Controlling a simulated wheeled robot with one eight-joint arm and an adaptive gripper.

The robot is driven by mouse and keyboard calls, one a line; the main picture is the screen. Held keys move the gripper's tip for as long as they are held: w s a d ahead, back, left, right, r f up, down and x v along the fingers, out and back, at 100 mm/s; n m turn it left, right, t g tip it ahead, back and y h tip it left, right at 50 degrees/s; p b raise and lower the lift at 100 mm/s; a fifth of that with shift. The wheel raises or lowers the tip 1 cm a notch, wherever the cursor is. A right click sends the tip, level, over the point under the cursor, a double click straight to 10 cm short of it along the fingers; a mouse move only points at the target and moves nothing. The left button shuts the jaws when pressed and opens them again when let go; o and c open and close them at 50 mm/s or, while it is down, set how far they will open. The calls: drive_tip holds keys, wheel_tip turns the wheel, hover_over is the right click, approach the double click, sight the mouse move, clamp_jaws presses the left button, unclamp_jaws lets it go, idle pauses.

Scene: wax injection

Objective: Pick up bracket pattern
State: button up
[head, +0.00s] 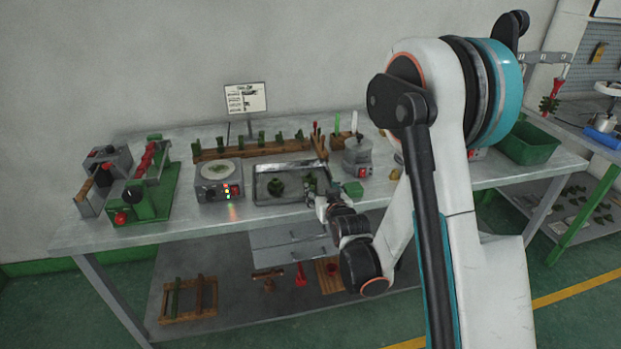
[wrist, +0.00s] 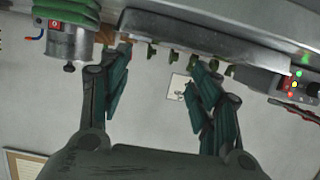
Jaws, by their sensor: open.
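Several dark green wax-like pieces are in view, and I cannot tell for sure which is the bracket pattern. One green piece (head: 275,187) lies in the shallow metal tray (head: 257,197) on the bench, with smaller green pieces (head: 309,181) at the tray's right. My gripper (head: 318,202) is at the tray's front right corner. In the wrist view, my gripper (wrist: 160,92) has its two fingers wide apart with nothing between them. That view is turned over, with the tray edge (wrist: 190,38) at the top.
A hot plate (head: 219,190) stands left of the tray, a metal pot (head: 358,160) right of it. A wooden rack (head: 235,153) with green pieces runs behind. A green block (head: 353,189) lies near my gripper. A green clamp machine (head: 150,190) stands at the left.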

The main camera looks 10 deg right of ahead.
sight(311, 185)
drive_tip(key=x, duration=0.5)
drive_tip(key=shift+w+f, duration=0.2)
drive_tip(key=shift+w, duration=0.15)
drive_tip(key=b+x, duration=0.1)
drive_tip(key=x, duration=0.2)
drive_tip(key=b+x, duration=0.1)
drive_tip(key=x, duration=0.1)
drive_tip(key=shift+a+b, duration=0.3)
drive_tip(key=shift+w+f, duration=0.1)
drive_tip(key=shift+w, duration=0.4)
drive_tip(key=c, duration=1)
